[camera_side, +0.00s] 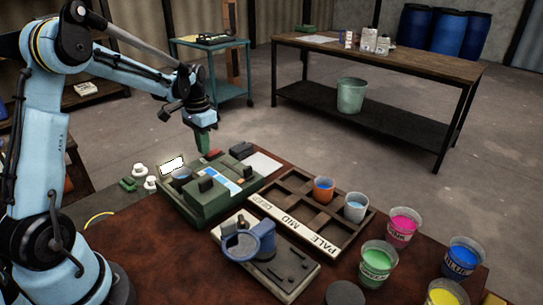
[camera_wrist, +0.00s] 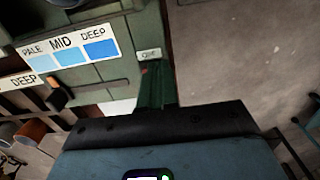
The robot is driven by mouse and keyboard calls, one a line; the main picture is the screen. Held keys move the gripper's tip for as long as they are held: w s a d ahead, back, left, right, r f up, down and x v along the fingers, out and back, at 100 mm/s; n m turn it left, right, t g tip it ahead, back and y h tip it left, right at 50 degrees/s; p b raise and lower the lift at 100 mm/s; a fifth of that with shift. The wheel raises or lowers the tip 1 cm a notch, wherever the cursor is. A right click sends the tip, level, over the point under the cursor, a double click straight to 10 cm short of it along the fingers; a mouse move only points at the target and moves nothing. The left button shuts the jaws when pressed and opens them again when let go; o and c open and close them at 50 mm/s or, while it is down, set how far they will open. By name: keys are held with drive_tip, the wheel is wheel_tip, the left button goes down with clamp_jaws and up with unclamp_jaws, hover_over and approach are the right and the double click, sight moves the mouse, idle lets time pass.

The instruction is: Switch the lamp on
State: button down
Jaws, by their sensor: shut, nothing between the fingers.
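A green bench unit (camera_side: 195,205) stands on the brown table in the side view. A bright white panel (camera_side: 172,164) sits at its back left; I cannot tell whether this is the lamp or whether it is lit. A small red part (camera_side: 214,153) shows at the unit's back edge, beside my gripper (camera_side: 206,150). In the wrist view my gripper (camera_wrist: 155,82) has its green fingers shut and empty, by the unit's edge next to a small white label (camera_wrist: 149,55), too small to read surely. Whether the fingers touch the unit is unclear.
A blue shade strip (camera_wrist: 70,50) marked PALE, MID, DEEP lies on the unit. A wooden rack (camera_side: 312,214) holds an orange cup (camera_side: 323,190) and a pale blue cup (camera_side: 355,207). Several paint cups stand at right. A blue ring-shaped holder (camera_side: 250,243) stands in front.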

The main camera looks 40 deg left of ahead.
drive_tip(key=shift+f, duration=0.2)
drive_tip(key=shift+w+r, duration=0.1)
drive_tip(key=shift+w+r, duration=0.3)
drive_tip(key=shift+w, duration=0.25)
drive_tip(key=shift+r, duration=0.1)
wheel_tip(320, 180, up, 14)
drive_tip(key=s, duration=0.2)
drive_tip(key=shift+s, duration=0.25)
idle(0.3)
